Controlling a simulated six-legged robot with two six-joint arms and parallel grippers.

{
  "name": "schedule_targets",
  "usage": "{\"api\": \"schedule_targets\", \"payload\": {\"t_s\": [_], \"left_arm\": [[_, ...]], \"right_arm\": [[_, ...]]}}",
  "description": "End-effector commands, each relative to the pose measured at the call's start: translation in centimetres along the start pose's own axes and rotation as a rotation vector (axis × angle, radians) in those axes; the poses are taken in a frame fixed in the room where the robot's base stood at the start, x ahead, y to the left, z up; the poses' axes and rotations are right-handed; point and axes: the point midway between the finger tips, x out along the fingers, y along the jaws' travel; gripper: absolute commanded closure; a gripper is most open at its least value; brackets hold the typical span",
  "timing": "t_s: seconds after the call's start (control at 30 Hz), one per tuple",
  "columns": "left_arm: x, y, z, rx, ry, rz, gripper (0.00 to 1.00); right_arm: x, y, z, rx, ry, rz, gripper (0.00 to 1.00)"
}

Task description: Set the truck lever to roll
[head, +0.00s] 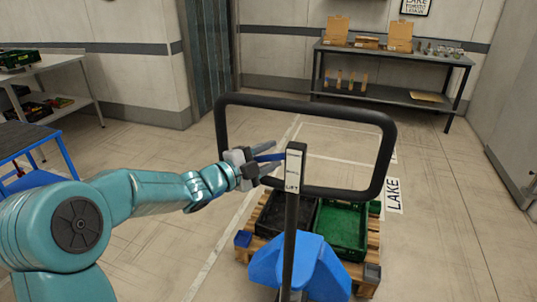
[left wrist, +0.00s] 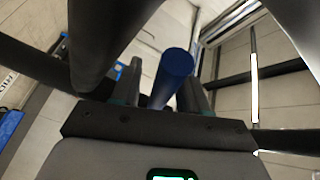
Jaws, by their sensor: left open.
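The pallet truck's black loop handle (head: 385,150) stands upright in the middle of the head view. Its post (head: 291,225) carries a white label strip reading LIFT near the bottom. A blue lever (head: 270,157) sticks out to the left of the post's top. My left gripper (head: 272,158) is open, with its fingers on either side of the lever. In the left wrist view, the round blue lever (left wrist: 173,72) lies between the two fingers (left wrist: 168,92); I cannot tell whether they touch it. My right gripper is out of view.
The blue truck body (head: 315,265) is at a wooden pallet (head: 374,240) bearing a black crate (head: 268,222) and a green crate (head: 345,205). A blue cart (head: 35,180) and a white table (head: 40,68) stand left. A dark bench (head: 385,95) stands at the back. Floor at right is clear.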

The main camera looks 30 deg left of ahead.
Motion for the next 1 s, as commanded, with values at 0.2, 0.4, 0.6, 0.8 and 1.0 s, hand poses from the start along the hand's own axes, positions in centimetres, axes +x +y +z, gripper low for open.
{"api": "schedule_targets", "payload": {"t_s": [0.2, 0.4, 0.6, 0.8, 1.0], "left_arm": [[0.2, 0.0, 0.0, 0.000, 0.000, -0.001, 0.56], [0.2, 0.0, 0.0, 0.000, 0.000, 0.000, 0.98], [0.1, -0.3, -0.1, 0.019, -0.003, 0.009, 1.00], [0.0, -2.3, -0.6, 0.226, -0.050, 0.121, 1.00], [-0.1, -2.2, -0.4, 0.302, -0.069, 0.164, 1.00]], "right_arm": [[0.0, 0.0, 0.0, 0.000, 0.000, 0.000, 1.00], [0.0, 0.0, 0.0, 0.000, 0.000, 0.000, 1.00], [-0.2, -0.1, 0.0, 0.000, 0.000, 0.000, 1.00], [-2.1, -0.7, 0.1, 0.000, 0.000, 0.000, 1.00], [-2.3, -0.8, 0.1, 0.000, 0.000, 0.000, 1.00]]}}
